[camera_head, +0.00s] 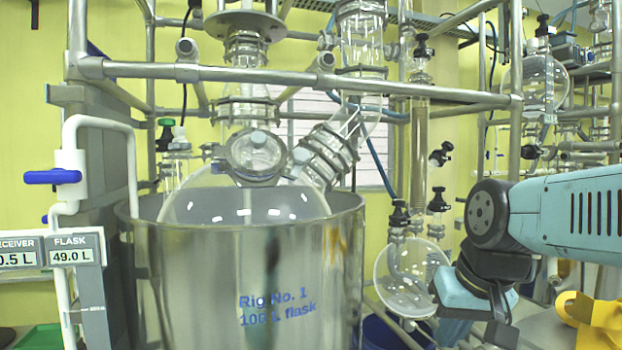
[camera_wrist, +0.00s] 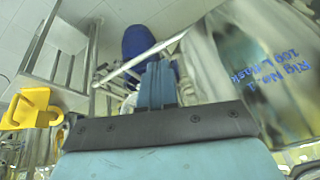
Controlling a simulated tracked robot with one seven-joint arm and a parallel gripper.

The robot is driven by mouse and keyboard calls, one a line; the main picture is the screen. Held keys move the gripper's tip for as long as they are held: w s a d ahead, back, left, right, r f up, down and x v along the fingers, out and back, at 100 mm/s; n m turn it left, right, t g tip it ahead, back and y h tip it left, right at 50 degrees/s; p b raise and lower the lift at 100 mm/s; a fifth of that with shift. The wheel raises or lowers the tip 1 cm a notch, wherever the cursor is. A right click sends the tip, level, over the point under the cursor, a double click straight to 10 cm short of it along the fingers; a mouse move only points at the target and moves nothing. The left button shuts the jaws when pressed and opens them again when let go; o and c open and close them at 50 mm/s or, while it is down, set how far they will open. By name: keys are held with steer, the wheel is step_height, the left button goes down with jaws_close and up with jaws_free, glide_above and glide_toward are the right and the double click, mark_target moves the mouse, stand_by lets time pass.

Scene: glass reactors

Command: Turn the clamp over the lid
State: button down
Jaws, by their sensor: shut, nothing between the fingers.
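A round glass lid (camera_head: 255,152) closes the front port of the big glass flask (camera_head: 190,205), in the head view. A grey metal clamp ring (camera_head: 256,180) runs around its edge, and a small grey knob shows at its top. Whether the clamp lies across the lid is too small to tell. My gripper (camera_head: 502,332) is low at the right, well to the right of the vessel and below the lid. In the wrist view its fingers (camera_wrist: 157,85) are together and empty, over the floor area. The lid and clamp are not in the wrist view.
The steel vessel (camera_head: 240,275) marked "Rig No. 1" surrounds the flask. Metal frame bars (camera_head: 300,74) cross above the lid. A yellow object (camera_wrist: 32,108) and a blue bucket (camera_wrist: 138,42) lie near my gripper. A glass bulb (camera_head: 405,275) hangs between gripper and vessel.

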steer(key=w+a+r+m+g+y, duration=0.3)
steer(key=w+a+y, duration=0.2)
steer(key=w+a, duration=0.15)
steer(key=m+g+y, duration=0.1)
steer(key=m+y, duration=0.4)
steer(key=y, duration=1.1)
glide_toward(299, 163)
steer(key=a, duration=0.6)
steer(key=shift+w, duration=0.45)
steer(key=shift+r, duration=0.1)
steer(key=shift+s+a, duration=0.2)
steer(key=shift+a, duration=0.1)
